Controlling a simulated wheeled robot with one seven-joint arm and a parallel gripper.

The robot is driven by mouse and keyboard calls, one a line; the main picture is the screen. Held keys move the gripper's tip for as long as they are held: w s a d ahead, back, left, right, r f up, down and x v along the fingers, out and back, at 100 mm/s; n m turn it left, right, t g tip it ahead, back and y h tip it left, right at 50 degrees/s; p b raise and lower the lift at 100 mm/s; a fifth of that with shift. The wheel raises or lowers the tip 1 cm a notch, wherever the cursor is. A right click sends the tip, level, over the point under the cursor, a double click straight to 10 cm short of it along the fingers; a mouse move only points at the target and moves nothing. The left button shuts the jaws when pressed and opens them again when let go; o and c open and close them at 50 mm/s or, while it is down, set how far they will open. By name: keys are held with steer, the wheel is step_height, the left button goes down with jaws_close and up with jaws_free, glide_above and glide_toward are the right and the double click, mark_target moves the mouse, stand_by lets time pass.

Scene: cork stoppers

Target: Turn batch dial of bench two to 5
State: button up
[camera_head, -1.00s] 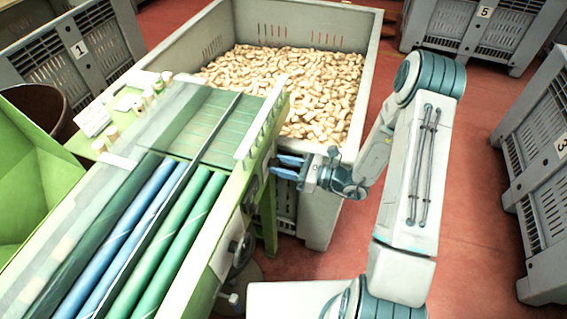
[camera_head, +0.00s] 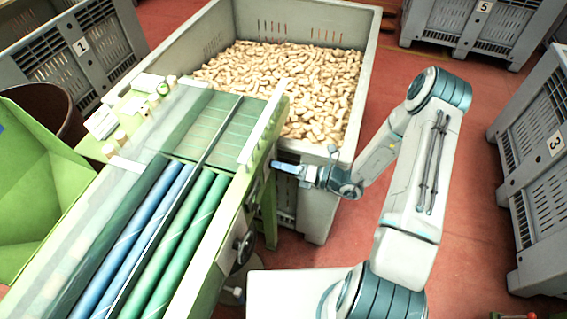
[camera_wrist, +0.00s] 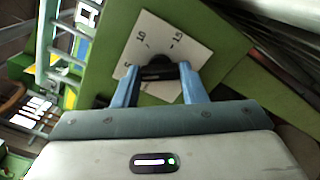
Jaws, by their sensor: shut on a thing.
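The batch dial shows in the wrist view as a black knob (camera_wrist: 158,73) in front of a pale square plate (camera_wrist: 172,38) with printed marks. The knob's pointer setting cannot be read. My gripper (camera_wrist: 158,77) has its two blue fingers on either side of the knob, shut on it. In the head view my gripper (camera_head: 284,167) reaches leftward to the right side of the green sorting bench (camera_head: 222,228). The knob is hidden there.
A large grey crate full of corks (camera_head: 290,75) stands behind the bench and my gripper. A black handwheel (camera_head: 243,247) sits lower on the bench's side. Grey crate 3 (camera_head: 535,165) stands at the right, with open red floor (camera_head: 470,215) before it.

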steer(key=shift+f+m, duration=0.1)
steer(key=shift+m, duration=0.4)
steer(key=o, duration=1)
steer(key=b+v, duration=0.1)
steer(key=v, duration=1.3)
steer(key=shift+b, duration=0.3)
steer(key=shift+a, duration=0.1)
